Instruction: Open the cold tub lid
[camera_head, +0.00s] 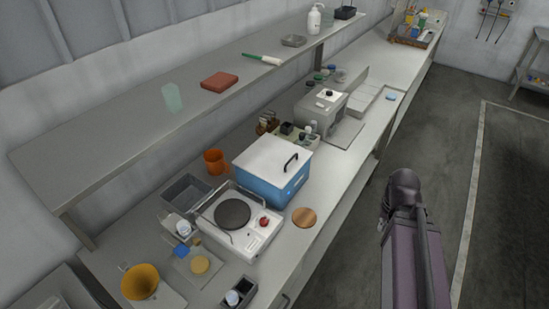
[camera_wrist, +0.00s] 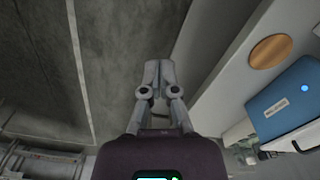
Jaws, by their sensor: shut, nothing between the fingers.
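The cold tub (camera_head: 268,182) is a blue box on the bench, with a white lid (camera_head: 273,155) lying shut on top. A dark bar handle (camera_head: 291,162) stands on the lid near its right side. The tub's blue side (camera_wrist: 285,100), with a small white label and a blue dot, shows at the right in the wrist view. My gripper (camera_wrist: 158,68) is shut and empty. It is over the floor, off the bench's front edge and apart from the tub. In the head view my arm shows at the lower right, and the fingers cannot be made out there.
A round wooden disc (camera_head: 304,217) lies in front of the tub. A hotplate (camera_head: 238,222) with a wire rail stands left of it, and an orange cup (camera_head: 214,161) behind. A grey boxy device (camera_head: 321,113) stands farther right. A shelf (camera_head: 130,128) runs above the bench's back. The floor in front is clear.

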